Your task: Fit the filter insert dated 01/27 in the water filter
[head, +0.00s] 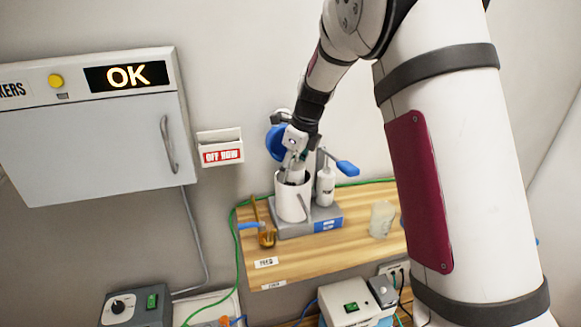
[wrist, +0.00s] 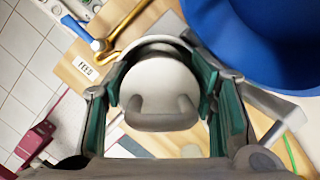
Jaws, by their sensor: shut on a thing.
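The water filter is a white cylindrical housing (head: 291,202) on a grey base (head: 290,229), upright on the wooden table. Its round blue lid (head: 277,142) stands open behind; a blue surface, probably this lid, fills the upper right of the wrist view (wrist: 265,40). My gripper (head: 293,173) points down into the housing's open top. No date is readable. The insert's lower part and seating are hidden.
A brass pipe with a blue handle (head: 266,238) stands close left of the housing. A white bottle (head: 325,187) and blue lever (head: 347,168) are close right. A translucent cup (head: 381,219) stands farther right. The table front (head: 320,262) is clear.

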